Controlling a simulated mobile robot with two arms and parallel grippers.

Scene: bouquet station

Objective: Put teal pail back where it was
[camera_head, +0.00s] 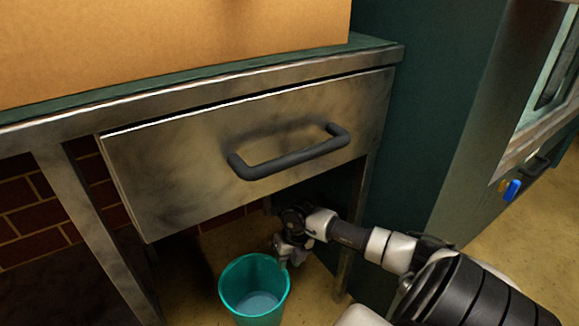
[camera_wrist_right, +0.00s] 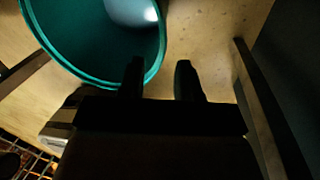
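The teal pail (camera_head: 254,290) stands upright on the floor under the metal table, below the drawer; its base is cut off by the lower edge of the head view. Its inside and rim also show at the upper left of the right wrist view (camera_wrist_right: 95,78). My right gripper (camera_head: 287,253) is at the pail's far right rim. In the wrist view its fingers (camera_wrist_right: 159,66) are apart, with one finger overlapping the rim and the other outside it over the floor. I cannot tell whether either finger touches the pail. My left gripper is not in view.
The drawer (camera_head: 225,145) with its dark handle (camera_head: 290,154) is just above my right arm. Table legs (camera_head: 100,235) stand on both sides of the pail. A dark green cabinet (camera_head: 425,130) stands to the right. A large orange-tan block (camera_head: 170,45) sits on the tabletop.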

